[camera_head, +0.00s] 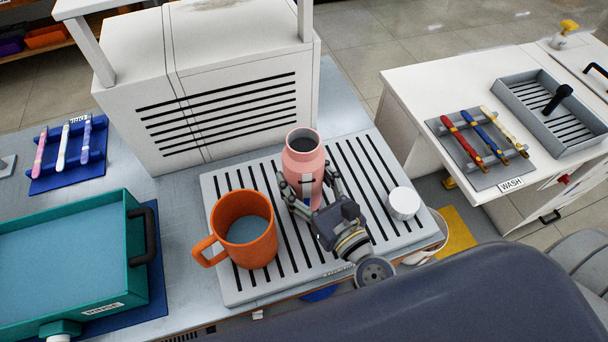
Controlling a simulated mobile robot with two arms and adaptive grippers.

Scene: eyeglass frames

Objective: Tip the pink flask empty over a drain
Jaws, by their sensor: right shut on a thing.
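The pink flask (303,161) stands upright on the slotted drain grate (368,176) in front of the white machine. Its mouth is open at the top and looks dark inside. My right gripper (311,186) is shut on the flask, with its fingers around the lower body from either side. I cannot tell whether the flask's base touches the grate, as the gripper hides part of it. A white cap (403,203) sits on the grate to the right of the gripper. My left gripper is not in view.
An orange mug (243,229) holding bluish liquid stands on the grate left of the flask. A teal rinse tray (133,246) is at the left. The white slatted machine (217,84) rises behind. A slotted grey sink tray (550,111) lies on the right counter, beside several tools.

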